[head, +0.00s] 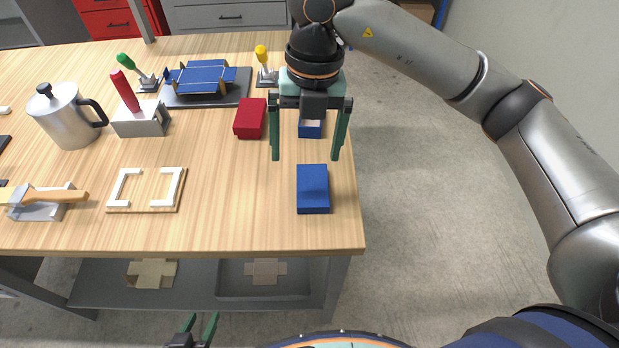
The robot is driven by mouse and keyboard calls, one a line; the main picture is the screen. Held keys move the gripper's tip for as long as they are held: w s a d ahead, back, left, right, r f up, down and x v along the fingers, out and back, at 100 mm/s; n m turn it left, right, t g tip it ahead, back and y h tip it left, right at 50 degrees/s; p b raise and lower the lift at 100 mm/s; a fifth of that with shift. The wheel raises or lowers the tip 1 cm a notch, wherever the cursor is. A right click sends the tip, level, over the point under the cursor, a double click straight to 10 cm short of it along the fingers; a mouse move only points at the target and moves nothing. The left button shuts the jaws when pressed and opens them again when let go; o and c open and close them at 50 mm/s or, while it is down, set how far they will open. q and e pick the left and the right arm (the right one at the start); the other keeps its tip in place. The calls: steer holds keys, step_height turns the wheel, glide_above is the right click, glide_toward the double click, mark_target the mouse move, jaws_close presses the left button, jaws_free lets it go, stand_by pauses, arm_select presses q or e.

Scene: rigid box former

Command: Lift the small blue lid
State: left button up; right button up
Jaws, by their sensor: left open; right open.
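A blue rectangular block-like piece (313,188), apparently the small blue lid, lies flat near the right front of the wooden table. Behind it stands a small blue box (310,131) with a pale inside, partly hidden by my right gripper. My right gripper (306,157) points down with its green fingers wide apart, one on each side of the blue box in the picture. It holds nothing, and its height above the table is hard to tell. My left gripper (201,318) is open and empty at the bottom edge, in front of the table.
A red box (250,119) is left of my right gripper. A blue-flapped former (205,78), toggle clamps, a metal jug (67,117) and a white-cornered frame (146,189) stand further left. The table (240,220) is bare around the blue lid; its right edge is close.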

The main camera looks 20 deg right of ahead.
steer(key=w+d+h, duration=0.1)
steer(key=d, duration=0.1)
glide_above(313, 184)
steer(key=shift+t, duration=0.3)
step_height(313, 184, down, 6)
steer(key=shift+d+r, duration=0.15)
steer(key=shift+r, duration=0.1)
steer(key=shift+a+f+p, duration=0.2)
steer(key=shift+f+p, duration=0.1)
steer(key=shift+f, duration=2.7)
steer(key=shift+c, duration=0.2)
steer(key=c, duration=1.2)
